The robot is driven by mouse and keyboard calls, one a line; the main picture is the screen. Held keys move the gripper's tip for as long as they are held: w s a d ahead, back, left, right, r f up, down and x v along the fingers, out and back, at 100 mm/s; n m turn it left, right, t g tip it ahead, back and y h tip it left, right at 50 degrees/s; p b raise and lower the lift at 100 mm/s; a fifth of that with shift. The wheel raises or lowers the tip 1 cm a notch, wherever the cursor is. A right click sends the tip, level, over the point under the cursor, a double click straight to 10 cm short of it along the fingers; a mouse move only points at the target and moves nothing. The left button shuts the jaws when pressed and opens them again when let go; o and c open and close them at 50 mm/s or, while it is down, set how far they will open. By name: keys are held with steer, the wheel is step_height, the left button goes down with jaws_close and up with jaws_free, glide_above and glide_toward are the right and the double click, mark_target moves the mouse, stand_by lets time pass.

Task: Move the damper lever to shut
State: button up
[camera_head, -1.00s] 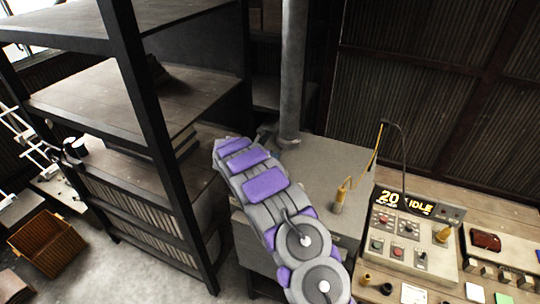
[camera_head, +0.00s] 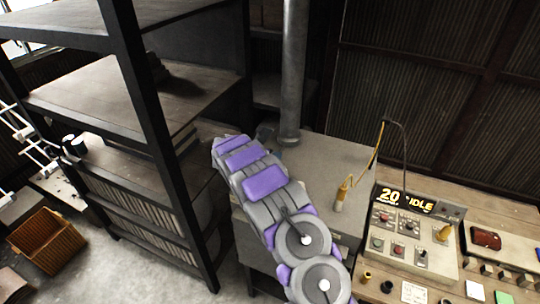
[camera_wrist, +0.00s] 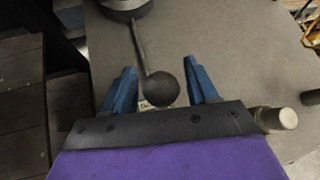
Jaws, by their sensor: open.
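The damper lever (camera_wrist: 142,48) is a thin dark rod with a black ball knob (camera_wrist: 162,89) in the wrist view. The rod runs from a round dark collar (camera_wrist: 125,8) at the top down to the knob. My gripper (camera_wrist: 160,66) is open, with one blue finger on each side of the knob. Clear gaps show on both sides, and I see no contact. In the head view the grey vertical pipe (camera_head: 293,70) rises from the grey box top (camera_head: 335,165). My arm hides the gripper, and I cannot make out the lever there.
A dark shelf rack (camera_head: 150,130) stands close on the left. A yellow-handled tool (camera_head: 343,193) on a cable is at the box's right side. A control panel (camera_head: 405,235) reading "20 IDLE" is on the wooden bench at right. An orange crate (camera_head: 48,240) sits lower left.

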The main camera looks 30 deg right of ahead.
steer(key=b+v, duration=0.2)
steer(key=v, duration=1.5)
steer(key=shift+s, duration=0.15)
steer(key=s+d+f+m+g+y+b, duration=0.1)
steer(key=s+f+m+g+y+b, duration=0.2)
steer(key=s+m+b, duration=1.5)
steer(key=s+a+f+m+y+b, duration=0.1)
steer(key=s+a+f, duration=0.3)
steer(key=s, duration=0.7)
steer(key=s+a+f+m+g+y+b, duration=0.1)
steer(key=s+a+f+m+y, duration=0.2)
steer(key=s, duration=0.8)
steer(key=s+a+f+m+g+y+b, duration=0.1)
steer(key=s+a+f+m+y, duration=0.2)
steer(key=s, duration=0.8)
steer(key=a+f, duration=0.2)
steer(key=a, duration=0.2)
steer(key=shift+a+y+b, duration=0.3)
steer(key=shift+a+b, duration=0.05)
steer(key=shift+c, duration=0.3)
